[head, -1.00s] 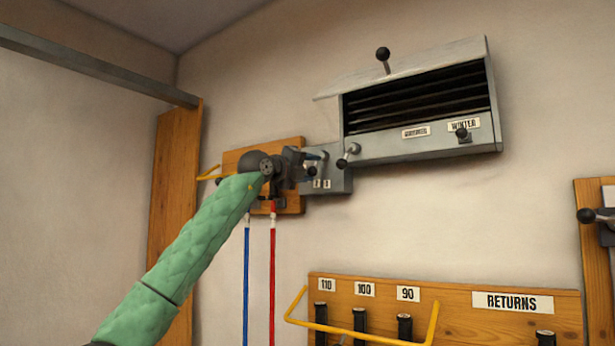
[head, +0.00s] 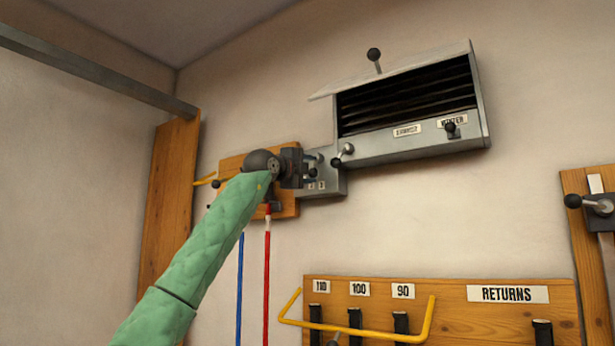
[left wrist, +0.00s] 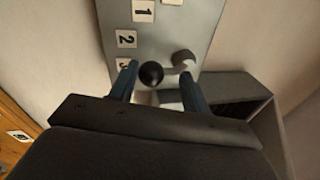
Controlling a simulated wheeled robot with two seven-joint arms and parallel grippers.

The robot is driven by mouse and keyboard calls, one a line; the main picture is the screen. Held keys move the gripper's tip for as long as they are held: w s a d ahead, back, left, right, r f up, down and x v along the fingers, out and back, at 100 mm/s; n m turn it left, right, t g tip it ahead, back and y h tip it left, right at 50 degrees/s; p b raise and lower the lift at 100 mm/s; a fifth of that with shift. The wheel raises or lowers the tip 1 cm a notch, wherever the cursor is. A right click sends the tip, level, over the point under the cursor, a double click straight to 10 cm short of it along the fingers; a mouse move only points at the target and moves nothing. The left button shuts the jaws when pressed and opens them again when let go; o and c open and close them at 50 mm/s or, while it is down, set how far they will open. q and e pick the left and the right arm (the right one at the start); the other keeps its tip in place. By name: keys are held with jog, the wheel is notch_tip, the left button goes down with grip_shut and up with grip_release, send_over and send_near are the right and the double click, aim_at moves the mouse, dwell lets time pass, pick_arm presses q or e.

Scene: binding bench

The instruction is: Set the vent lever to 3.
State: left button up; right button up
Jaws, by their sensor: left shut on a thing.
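The vent lever (left wrist: 150,73) has a black ball knob and a grey pivot. It is on a grey plate (left wrist: 165,38) with labels 1, 2 and 3 in the left wrist view. The knob points toward the label 3 (left wrist: 122,62), which a finger partly covers. My left gripper (left wrist: 160,85) has a finger on each side of the lever and is shut on it. In the head view, my left gripper (head: 303,168) is at the plate (head: 330,184) and hides its left part and label 1. My right gripper is not in view.
A grey vent box (head: 400,150) with dark slats and more ball-ended levers is just right of the plate. A wooden board (head: 238,160) with blue and red lines is behind my gripper. A RETURNS rack (head: 450,310) with a yellow bar is below.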

pick_arm(q)
jog(key=shift+d+f+n+b, duration=0.15)
jog(key=shift+d+n+b, duration=0.05)
jog(key=shift+n+b, duration=0.35)
jog(key=o, duration=0.8)
jog(key=shift+o, duration=0.6)
jog(key=shift+w+d, duration=0.1)
jog(key=b+v, duration=0.1)
jog(key=v, duration=0.6)
jog(key=shift+s+b, duration=0.35)
jog(key=shift+f, duration=0.1)
